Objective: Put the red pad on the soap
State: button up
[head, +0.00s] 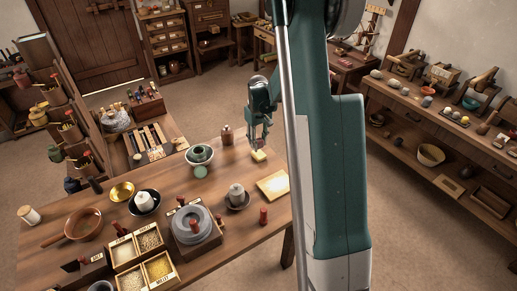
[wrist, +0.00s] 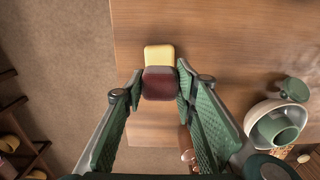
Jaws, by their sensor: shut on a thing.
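My gripper (head: 259,143) is over the far right part of the table. In the wrist view my gripper (wrist: 158,88) is shut on the dark red pad (wrist: 160,87), one finger at each side. The yellow soap (head: 259,156) lies on the table close below the gripper. In the wrist view the soap (wrist: 158,56) shows just beyond the pad, which hides its near part. I cannot tell whether pad and soap touch. In the head view the pad is too small to make out clearly.
A brown bottle (head: 227,135) stands left of the gripper. A pale bowl with a green cup (head: 200,154) and a green disc (head: 200,172) are further left. The table (wrist: 220,45) is bare beyond the soap.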

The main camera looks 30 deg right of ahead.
aim_at(259, 148)
jog(key=shift+f, duration=0.1)
jog(key=shift+f+b, duration=0.3)
jog(key=shift+f, duration=1.45)
jog(key=shift+f, duration=0.15)
jog(key=o, duration=0.9)
jog(key=shift+c, duration=0.2)
notch_tip(259, 148, up, 12)
jog(key=shift+r+p, duration=0.15)
jog(key=shift+p, duration=0.75)
jog(key=shift+a+r, duration=0.1)
